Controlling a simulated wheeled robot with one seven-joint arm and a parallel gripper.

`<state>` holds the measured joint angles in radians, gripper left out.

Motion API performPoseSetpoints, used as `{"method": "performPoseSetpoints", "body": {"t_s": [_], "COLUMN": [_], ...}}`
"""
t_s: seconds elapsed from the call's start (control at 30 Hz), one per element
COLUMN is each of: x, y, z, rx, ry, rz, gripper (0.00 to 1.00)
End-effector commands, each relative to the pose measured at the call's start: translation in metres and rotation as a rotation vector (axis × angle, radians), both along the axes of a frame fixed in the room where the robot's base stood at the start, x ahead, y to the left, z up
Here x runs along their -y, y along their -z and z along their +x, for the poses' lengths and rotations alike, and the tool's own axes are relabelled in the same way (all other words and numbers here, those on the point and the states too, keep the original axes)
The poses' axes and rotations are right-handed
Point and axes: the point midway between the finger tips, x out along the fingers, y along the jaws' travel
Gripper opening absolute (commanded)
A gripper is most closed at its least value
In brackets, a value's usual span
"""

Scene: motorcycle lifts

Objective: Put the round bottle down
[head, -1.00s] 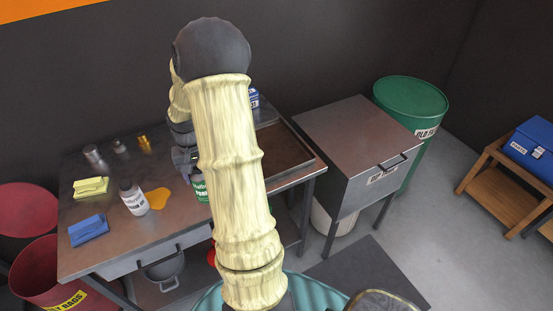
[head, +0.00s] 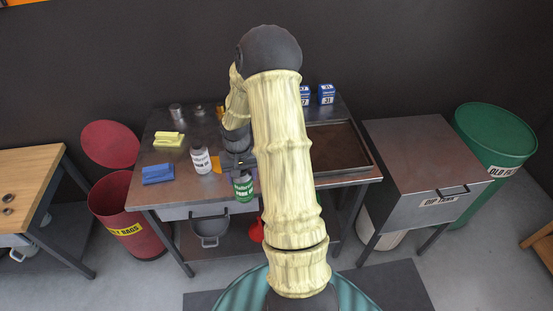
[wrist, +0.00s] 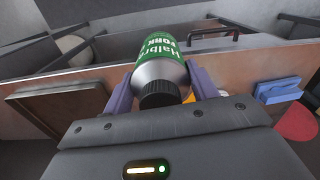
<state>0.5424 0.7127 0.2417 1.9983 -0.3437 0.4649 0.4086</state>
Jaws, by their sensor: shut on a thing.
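The round bottle (head: 243,188) is green with a white label and shows at the table's front edge in the head view. In the wrist view the bottle (wrist: 163,62) has a grey shoulder and a black cap facing the camera. My gripper (head: 238,165) is shut on it, with a purple finger on each side in the wrist view (wrist: 160,88). The bottle looks roughly upright. Whether its base touches anything is hidden. The steel worktable (head: 170,182) is behind it, and my arm covers part of the table's middle.
Metal pots stand at the back. A shallow tray (head: 338,148) and blue boxes (head: 326,94) are at right.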

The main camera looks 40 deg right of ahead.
Motion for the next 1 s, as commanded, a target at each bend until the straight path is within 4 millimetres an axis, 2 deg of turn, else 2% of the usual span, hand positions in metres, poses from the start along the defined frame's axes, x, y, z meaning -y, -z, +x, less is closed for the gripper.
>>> {"method": "performPoseSetpoints", "body": {"t_s": [0.17, 0.3, 0.5, 0.67, 1.0], "x": [-0.041, -0.086, -0.141, -0.157, -0.157], "y": [0.011, 0.027, 0.049, 0.058, 0.060], "z": [0.011, 0.017, 0.015, 0.013, 0.013], "rx": [-0.004, -0.006, -0.007, -0.005, -0.003], "ry": [-0.114, -0.244, -0.407, -0.457, -0.459], "rz": [0.002, 0.000, -0.004, -0.006, -0.006], "gripper": [0.24, 0.24, 0.24, 0.24, 0.24]}}
